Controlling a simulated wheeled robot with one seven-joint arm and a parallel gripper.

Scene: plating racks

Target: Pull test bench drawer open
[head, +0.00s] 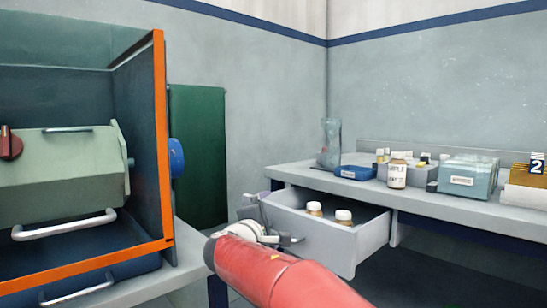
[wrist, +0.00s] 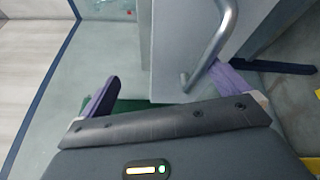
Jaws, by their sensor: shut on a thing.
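The test bench drawer (head: 326,246) stands pulled out from under the grey bench (head: 430,200). Its inside shows, with two white-capped bottles (head: 343,218) in it. My gripper (head: 272,222) is at the left part of the drawer front, at the handle, which it mostly hides in the head view. In the wrist view the metal bar handle (wrist: 213,47) lies between the purple fingers of my gripper (wrist: 168,82), close to the right one. My gripper is shut on the handle.
On the bench top are a clear container (head: 330,143), a blue tray (head: 355,173), a labelled brown bottle (head: 397,172) and a pale blue box (head: 468,178). An orange-framed cabinet (head: 160,140) stands at the left. A green panel (head: 198,155) is behind it.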

